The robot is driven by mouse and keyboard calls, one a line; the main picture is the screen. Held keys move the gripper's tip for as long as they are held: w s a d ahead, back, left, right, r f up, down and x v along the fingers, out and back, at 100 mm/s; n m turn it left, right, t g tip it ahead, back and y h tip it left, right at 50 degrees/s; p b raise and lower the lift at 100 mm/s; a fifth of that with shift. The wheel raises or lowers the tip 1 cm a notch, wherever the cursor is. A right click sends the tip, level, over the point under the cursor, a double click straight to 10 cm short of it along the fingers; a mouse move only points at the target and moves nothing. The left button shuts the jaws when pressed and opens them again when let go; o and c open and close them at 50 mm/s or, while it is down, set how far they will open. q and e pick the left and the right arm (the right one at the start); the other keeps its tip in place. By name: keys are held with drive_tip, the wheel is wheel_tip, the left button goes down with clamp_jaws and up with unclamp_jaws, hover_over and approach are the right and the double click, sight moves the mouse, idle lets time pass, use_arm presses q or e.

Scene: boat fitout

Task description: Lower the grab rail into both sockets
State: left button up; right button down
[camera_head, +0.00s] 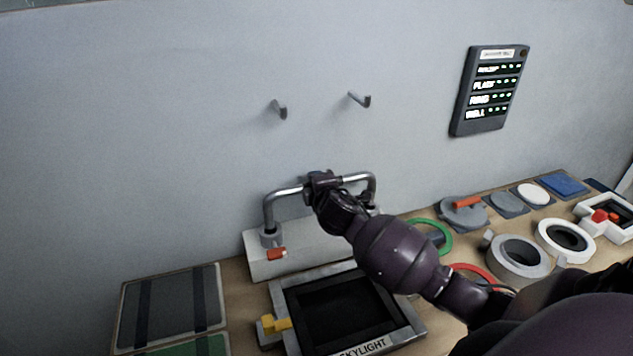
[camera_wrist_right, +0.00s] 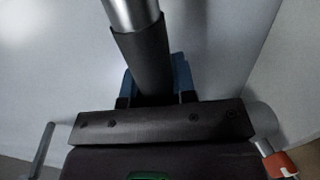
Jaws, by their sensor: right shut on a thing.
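The metal grab rail (camera_head: 287,190) is a bent chrome bar with two downward legs. My right gripper (camera_head: 322,181) is shut on the middle of its top bar. In the right wrist view the rail (camera_wrist_right: 131,14) runs through the jaws (camera_wrist_right: 150,95). The rail's left leg meets the left socket (camera_head: 270,237) on a pale block (camera_head: 262,268) against the wall; how deep it sits is unclear. The right leg goes down behind my arm, and its socket is mostly hidden. A red-orange tab (camera_head: 277,254) is on the block's front near the left socket. My left gripper is not in view.
A black skylight frame (camera_head: 345,305) with a yellow latch (camera_head: 273,325) lies in front of the block. Grey panels (camera_head: 170,305) lie at left. Rings and round fittings (camera_head: 517,257) crowd the right. Two hooks (camera_head: 360,99) and a lit display panel (camera_head: 490,90) are on the wall.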

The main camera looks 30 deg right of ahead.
drive_tip(key=shift+f+b, duration=1)
drive_tip(key=shift+f, duration=0.75)
drive_tip(key=c, duration=0.8)
unclamp_jaws()
drive_tip(key=shift+c, duration=0.2)
drive_tip(key=shift+f, duration=0.1)
drive_tip(key=v, duration=1.1)
drive_tip(key=shift+w, duration=0.1)
